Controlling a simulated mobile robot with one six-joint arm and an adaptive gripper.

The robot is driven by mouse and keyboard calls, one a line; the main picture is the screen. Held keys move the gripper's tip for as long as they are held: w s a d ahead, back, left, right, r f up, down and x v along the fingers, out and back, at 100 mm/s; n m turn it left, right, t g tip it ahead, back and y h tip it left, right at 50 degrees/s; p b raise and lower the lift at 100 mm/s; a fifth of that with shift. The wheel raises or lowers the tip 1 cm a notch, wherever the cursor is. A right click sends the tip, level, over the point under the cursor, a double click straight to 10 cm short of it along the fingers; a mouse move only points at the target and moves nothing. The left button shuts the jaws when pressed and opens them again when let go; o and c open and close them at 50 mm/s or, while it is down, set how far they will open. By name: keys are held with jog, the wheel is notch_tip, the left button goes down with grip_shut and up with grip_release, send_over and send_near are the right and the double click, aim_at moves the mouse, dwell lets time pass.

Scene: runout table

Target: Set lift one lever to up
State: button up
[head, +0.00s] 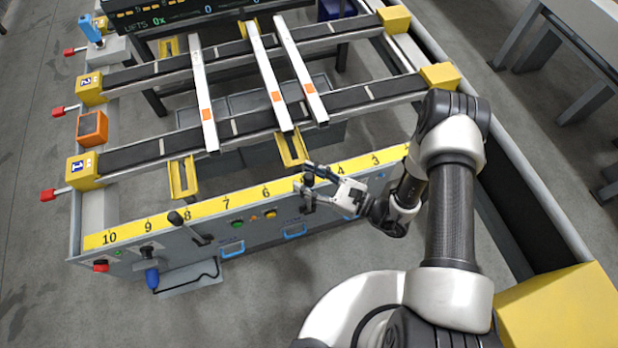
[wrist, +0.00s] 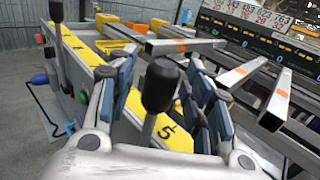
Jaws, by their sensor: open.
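A lever with a black knob (wrist: 160,85) stands between my gripper's fingers in the wrist view. In the head view its dark knob (head: 308,179) shows beside the yellow scale, near the 5 mark. My gripper (head: 309,183) is open around this lever; the blue-padded fingers stand apart on both sides, with gaps to the knob in the wrist view. A second black-knobbed lever (head: 176,218) stands on the front panel near the 8 mark and also shows at the wrist view's upper left (wrist: 56,12). I cannot read which lever is lift one.
The front panel (head: 225,232) carries blue handles (head: 295,231), a green button (head: 238,224), an orange button (head: 270,214) and a red knob (head: 100,266). Behind it, white bars (head: 205,100) with orange patches lie across two dark rails (head: 140,154).

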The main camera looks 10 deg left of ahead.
jog(key=shift+c, duration=0.3)
grip_shut()
dwell(0.5)
